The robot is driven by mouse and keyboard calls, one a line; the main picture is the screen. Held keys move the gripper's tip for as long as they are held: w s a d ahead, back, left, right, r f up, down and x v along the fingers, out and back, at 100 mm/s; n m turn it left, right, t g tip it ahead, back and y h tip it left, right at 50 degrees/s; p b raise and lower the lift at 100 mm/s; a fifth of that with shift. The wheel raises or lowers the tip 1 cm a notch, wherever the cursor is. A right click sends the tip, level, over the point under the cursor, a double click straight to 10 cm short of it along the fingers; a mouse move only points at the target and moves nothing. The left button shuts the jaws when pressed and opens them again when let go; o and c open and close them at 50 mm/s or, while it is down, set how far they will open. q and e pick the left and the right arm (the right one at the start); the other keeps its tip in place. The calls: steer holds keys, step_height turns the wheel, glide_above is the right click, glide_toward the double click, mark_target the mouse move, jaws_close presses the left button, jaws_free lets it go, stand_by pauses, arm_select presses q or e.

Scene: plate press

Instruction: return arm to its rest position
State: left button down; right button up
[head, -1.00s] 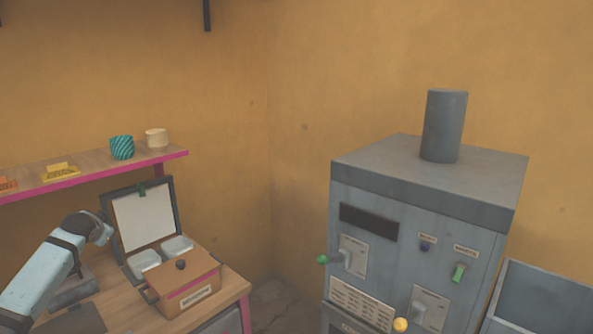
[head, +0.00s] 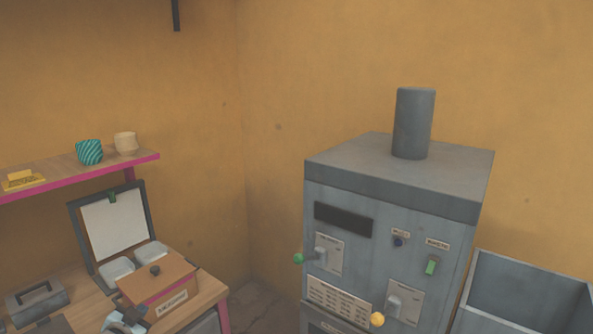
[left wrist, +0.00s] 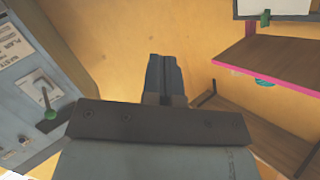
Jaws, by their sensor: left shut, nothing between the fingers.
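My left gripper (left wrist: 165,62) shows in the left wrist view with its dark fingers together and nothing between them. In the head view, part of my left arm shows low at the bottom left, in front of the brown box on the table. My right gripper is in neither view. The grey press machine (head: 390,215) stands at the right of the head view, apart from my left arm.
A wooden table (head: 205,292) holds a brown lidded box (head: 160,283) and an open case (head: 112,225) with white containers. A pink-edged shelf (head: 75,180) above holds a teal cup (head: 89,152) and a cream cup (head: 125,143). A grey bin (head: 530,290) stands right of the machine.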

arm_select(q)
steer(key=s+d+f+g+h, duration=0.1)
steer(key=s+d+f, duration=0.5)
steer(key=s+d, duration=0.25)
steer(key=s+d+f+g+h, duration=0.2)
steer(key=s+d+f, duration=0.5)
steer(key=s, duration=0.3)
steer(key=s+d+n, duration=0.1)
steer(key=s+d, duration=0.3)
steer(key=s, duration=0.4)
steer(key=s+d+f+n+g, duration=0.1)
steer(key=s+d, duration=0.4)
steer(key=s, duration=0.2)
steer(key=shift+s+n+h, duration=0.3)
steer(key=shift+s+h, duration=0.05)
steer(key=shift+h, duration=0.05)
